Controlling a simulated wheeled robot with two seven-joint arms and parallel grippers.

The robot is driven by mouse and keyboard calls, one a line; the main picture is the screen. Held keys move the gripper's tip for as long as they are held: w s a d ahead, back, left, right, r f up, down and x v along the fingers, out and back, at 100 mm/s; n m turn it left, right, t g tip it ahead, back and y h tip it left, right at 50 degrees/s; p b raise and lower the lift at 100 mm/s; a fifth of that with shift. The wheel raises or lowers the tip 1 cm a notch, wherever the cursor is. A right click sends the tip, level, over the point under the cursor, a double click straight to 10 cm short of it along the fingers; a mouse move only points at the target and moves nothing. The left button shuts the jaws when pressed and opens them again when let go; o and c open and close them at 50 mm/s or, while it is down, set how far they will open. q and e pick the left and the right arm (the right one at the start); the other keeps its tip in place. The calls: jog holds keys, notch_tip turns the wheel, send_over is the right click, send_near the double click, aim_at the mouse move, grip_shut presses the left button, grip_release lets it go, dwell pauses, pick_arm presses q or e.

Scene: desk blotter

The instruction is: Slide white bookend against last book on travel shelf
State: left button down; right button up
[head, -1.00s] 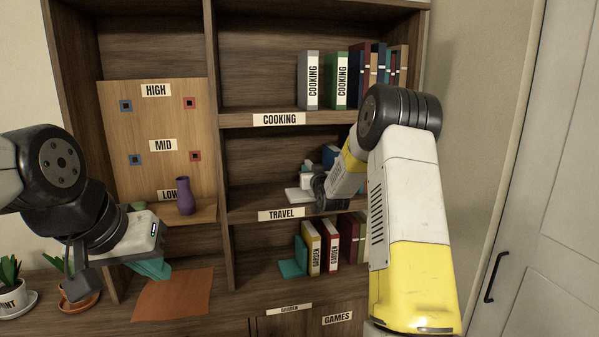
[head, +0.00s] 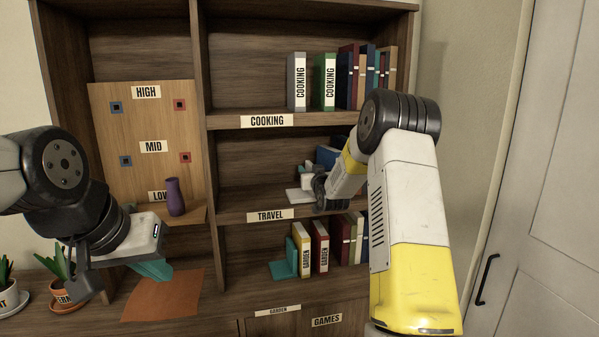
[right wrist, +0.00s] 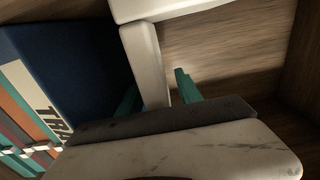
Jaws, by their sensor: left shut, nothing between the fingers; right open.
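The white bookend (head: 299,196) stands on the travel shelf (head: 236,217), its flat base showing left of my right gripper. In the right wrist view its upright plate (right wrist: 144,60) stands between the teal fingers of my open right gripper (right wrist: 158,94), one finger on each side. The blue travel book (right wrist: 70,65) is just left of the plate; I cannot tell whether they touch. In the head view my right arm hides most of the travel books (head: 326,156). My left gripper (head: 154,270) is shut and empty, low at the left.
The cooking shelf (head: 225,122) above holds several books. The garden shelf below holds books and a teal bookend (head: 285,262). A purple vase (head: 175,197) stands on the low ledge at left. Potted plants (head: 62,275) and an orange mat (head: 165,297) lie below. The travel shelf's left part is bare.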

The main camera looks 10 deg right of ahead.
jog(key=s, duration=0.7)
jog(key=shift+s+d, duration=0.2)
jog(key=shift+s, duration=0.2)
